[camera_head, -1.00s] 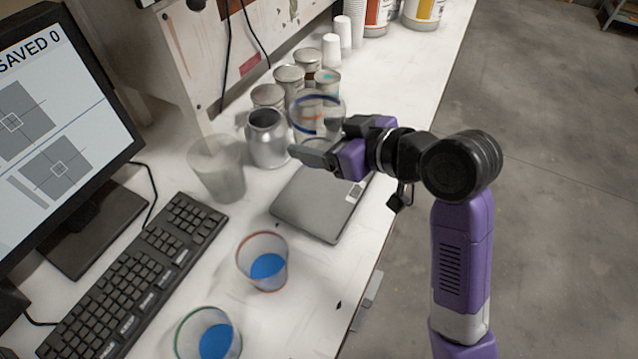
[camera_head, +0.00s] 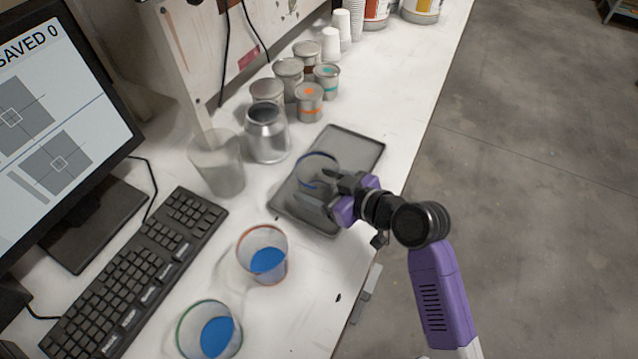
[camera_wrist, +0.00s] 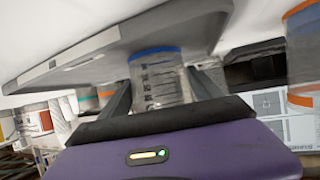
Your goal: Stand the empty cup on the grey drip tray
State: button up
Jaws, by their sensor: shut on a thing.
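My gripper (camera_head: 324,192) is shut on the empty clear cup (camera_head: 317,168), which has a blue rim. The cup is over the middle of the grey drip tray (camera_head: 356,146). Whether its base touches the tray cannot be told. In the wrist view the cup (camera_wrist: 160,82) sits between my two fingers, with a blue band and dark markings on its side. The underside or edge of the tray (camera_wrist: 100,58) shows behind it. My gripper hides part of the tray's near right side.
Two cups with blue liquid, one orange-rimmed (camera_head: 262,250) and one green-rimmed (camera_head: 209,335), stand in front of the tray. A cloudy empty container (camera_head: 217,165), an open metal can (camera_head: 267,135) and several tins (camera_head: 309,103) stand left and behind. A keyboard (camera_head: 130,275) lies left.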

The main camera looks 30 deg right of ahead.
jog(key=shift+f, duration=0.2)
jog(key=shift+f, duration=0.1)
jog(key=o, duration=1.4)
jog(key=shift+o, duration=0.2)
jog(key=shift+r, duration=0.25)
jog(key=shift+s+d, duration=0.15)
jog(key=shift+s, duration=0.2)
jog(key=b+v, duration=0.2)
jog(key=v, duration=0.9)
jog(key=shift+r, duration=0.2)
